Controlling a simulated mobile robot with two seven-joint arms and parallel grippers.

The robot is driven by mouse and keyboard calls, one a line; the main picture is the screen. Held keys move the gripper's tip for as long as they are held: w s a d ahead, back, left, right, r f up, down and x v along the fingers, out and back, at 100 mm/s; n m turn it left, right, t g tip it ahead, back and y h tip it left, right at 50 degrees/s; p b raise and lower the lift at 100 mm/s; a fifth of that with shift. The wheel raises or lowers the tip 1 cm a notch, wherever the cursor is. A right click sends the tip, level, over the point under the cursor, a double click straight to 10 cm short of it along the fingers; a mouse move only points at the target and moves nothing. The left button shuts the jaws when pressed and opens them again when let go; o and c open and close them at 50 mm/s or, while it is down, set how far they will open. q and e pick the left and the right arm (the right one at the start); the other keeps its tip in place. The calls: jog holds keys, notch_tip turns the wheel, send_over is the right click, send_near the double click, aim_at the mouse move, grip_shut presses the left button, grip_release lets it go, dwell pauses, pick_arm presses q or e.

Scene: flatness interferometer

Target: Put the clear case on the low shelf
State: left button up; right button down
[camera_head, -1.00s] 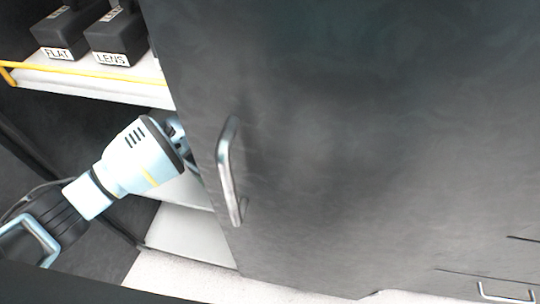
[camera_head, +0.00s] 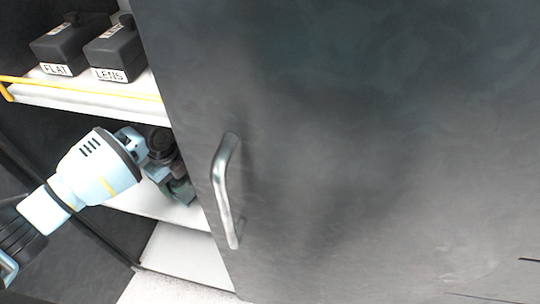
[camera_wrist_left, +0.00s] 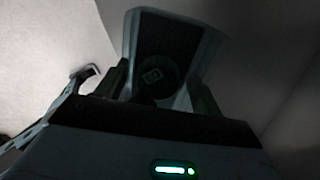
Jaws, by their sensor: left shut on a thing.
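My left gripper (camera_head: 168,168) reaches in from the left into the cabinet, below the shelf with the yellow rail. It is shut on what looks like the clear case, a dark, greenish see-through piece (camera_head: 180,189) partly hidden by my wrist and the cabinet's front panel. In the left wrist view, the case (camera_wrist_left: 166,68) stands between the dark fingers, with pale edges and a round labelled thing showing in it. The white low shelf (camera_head: 134,203) lies just under the gripper. I cannot tell whether the case touches it. My right gripper is not in view.
The upper shelf (camera_head: 100,96) has a yellow rail (camera_head: 120,92) and carries black boxes marked FLAT (camera_head: 58,50) and LENS (camera_head: 113,55). A large dark panel (camera_head: 350,140) with a metal handle (camera_head: 223,190) stands close to the right of my gripper. A white surface (camera_head: 185,256) lies lower down.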

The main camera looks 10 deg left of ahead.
pick_arm(q)
jog(key=a, duration=0.3)
jog(key=w+a, duration=0.1)
jog(key=a, duration=0.1)
jog(key=shift+f+b, duration=0.25)
jog(key=shift+b, duration=0.1)
jog(key=shift+f+b, duration=0.65)
jog(key=shift+f, duration=1.1)
jog(key=shift+f, duration=0.1)
jog(key=shift+w+d+f, duration=0.1)
jog(key=shift+w+f, duration=0.15)
jog(key=shift+f, duration=0.4)
jog(key=o, duration=1.1)
